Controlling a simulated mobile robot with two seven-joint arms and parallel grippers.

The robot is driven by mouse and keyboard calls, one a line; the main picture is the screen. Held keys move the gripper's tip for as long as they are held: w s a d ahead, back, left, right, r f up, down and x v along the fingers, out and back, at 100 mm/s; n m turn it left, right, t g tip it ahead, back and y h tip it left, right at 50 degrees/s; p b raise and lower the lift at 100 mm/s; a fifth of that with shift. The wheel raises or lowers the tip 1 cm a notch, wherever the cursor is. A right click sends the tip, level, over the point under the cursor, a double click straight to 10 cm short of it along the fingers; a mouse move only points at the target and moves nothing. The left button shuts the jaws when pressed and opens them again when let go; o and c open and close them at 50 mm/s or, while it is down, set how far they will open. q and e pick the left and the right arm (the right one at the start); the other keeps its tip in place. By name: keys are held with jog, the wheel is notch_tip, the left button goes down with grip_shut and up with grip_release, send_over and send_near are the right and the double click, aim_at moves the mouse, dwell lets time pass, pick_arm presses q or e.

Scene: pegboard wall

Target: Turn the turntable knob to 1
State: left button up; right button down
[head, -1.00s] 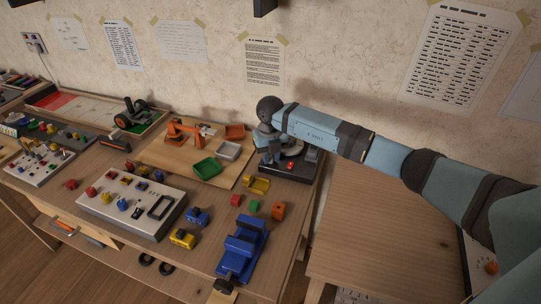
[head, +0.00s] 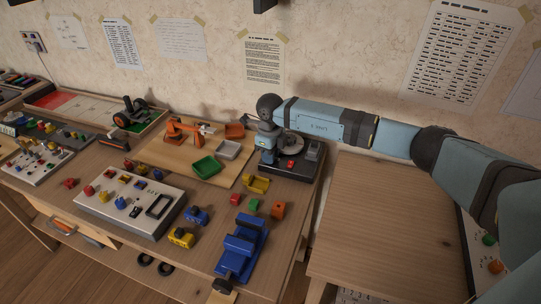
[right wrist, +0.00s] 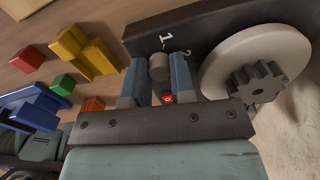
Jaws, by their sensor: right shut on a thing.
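The turntable (head: 283,171) stands at the back right of the bench, a dark box with a small red part on it. In the right wrist view its pale disc (right wrist: 228,62) carries a dark gear. The grey knob (right wrist: 159,68) sits between my right gripper's fingers, with a white "1" printed just above it and a partly visible mark to the right. My right gripper (right wrist: 158,82) is shut on the knob. In the head view the right gripper (head: 267,153) is at the turntable's left side and hides the knob. Where the knob points is unclear. My left gripper is out of view.
The wall is close behind. The lower table (head: 375,235) at right is largely bare.

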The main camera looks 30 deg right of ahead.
jog(key=n, duration=0.2)
jog(key=shift+n+b, duration=0.3)
jog(key=shift+n, duration=0.1)
jog(key=n+b, duration=0.1)
jog(key=n, duration=0.3)
jog(key=shift+n, duration=0.3)
jog(key=n+b, duration=0.1)
jog(key=n, duration=0.2)
jog(key=shift+n, duration=0.3)
jog(key=n, duration=0.2)
jog(key=shift+n, duration=0.4)
pick_arm(q)
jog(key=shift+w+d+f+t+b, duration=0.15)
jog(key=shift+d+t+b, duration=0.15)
jog(key=shift+b, duration=0.05)
pick_arm(e)
jog(key=shift+n, duration=0.5)
jog(key=c, duration=1)
grip_release()
